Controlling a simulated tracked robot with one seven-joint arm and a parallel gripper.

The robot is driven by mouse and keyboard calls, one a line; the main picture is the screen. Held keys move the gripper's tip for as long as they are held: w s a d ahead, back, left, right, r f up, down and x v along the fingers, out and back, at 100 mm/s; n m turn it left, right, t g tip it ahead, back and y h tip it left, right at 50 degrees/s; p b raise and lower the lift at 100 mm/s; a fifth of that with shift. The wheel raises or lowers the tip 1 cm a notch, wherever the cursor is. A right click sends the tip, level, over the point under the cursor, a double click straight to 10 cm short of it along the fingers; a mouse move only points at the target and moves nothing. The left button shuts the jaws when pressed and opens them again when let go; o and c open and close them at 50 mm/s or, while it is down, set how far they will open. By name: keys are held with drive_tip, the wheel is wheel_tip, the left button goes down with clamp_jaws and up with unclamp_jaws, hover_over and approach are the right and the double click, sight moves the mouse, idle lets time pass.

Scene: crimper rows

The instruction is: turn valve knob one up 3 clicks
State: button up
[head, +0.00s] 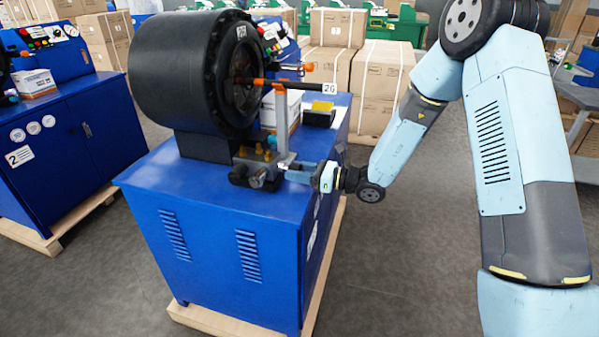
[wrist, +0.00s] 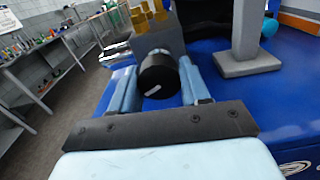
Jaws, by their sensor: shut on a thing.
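The valve block (head: 262,160), grey with brass fittings, sits on the blue machine's top below the black drum. In the wrist view the block (wrist: 156,40) is straight ahead. A round black valve knob (wrist: 158,82) with a small white mark sticks out of it towards me. My gripper (wrist: 158,76) is shut on this knob, one blue finger on each side. In the head view my gripper (head: 290,174) reaches in from the right, level with the block, and hides part of what it holds. Dark knob ends show at the block's front. I cannot read a knob number.
A grey post (head: 283,125) stands just behind the block, carrying an orange-tipped rod and a "26" tag. The black drum (head: 185,75) rises close above. A small yellow-topped box (head: 320,112) lies behind. The floor to the right is open.

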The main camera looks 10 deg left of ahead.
drive_tip(key=m, duration=1.2)
drive_tip(key=shift+s, duration=0.1)
idle(0.6)
drive_tip(key=o, duration=1)
drive_tip(key=d, duration=0.9)
drive_tip(key=s+d, duration=0.1)
drive_tip(key=d, duration=0.3)
drive_tip(key=shift+d, duration=0.35)
